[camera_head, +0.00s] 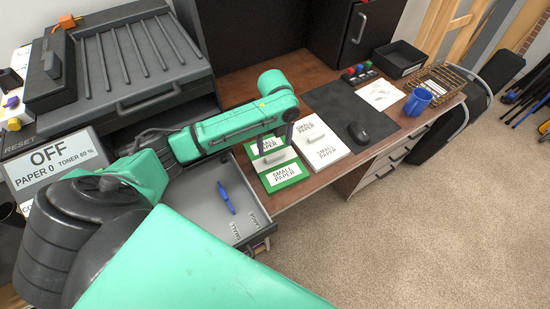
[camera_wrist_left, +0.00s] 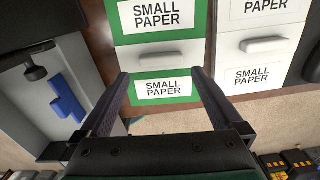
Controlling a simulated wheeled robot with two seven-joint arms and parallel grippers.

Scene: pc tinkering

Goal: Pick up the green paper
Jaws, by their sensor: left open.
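The green paper (camera_head: 290,182) is a flat green pack with white "SMALL PAPER" labels and a pale band with a raised grip across its middle. It lies on the brown desk, just right of the open tray. The green paper (camera_wrist_left: 205,22) also fills the top middle of the left wrist view. My left gripper (camera_wrist_left: 158,76) is open and empty, its two dark fingers apart on either side of the pack's near end in that view. In the head view my left gripper (camera_head: 280,143) is over the pack's far part, which it partly covers. My right gripper is not in view.
A white paper pack (camera_head: 325,158) lies close to the right of the green one. An open grey printer tray (camera_head: 200,200) holding a blue object (camera_head: 226,197) is on the left. A black mouse (camera_head: 358,132) and blue mug (camera_head: 417,101) stand farther right.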

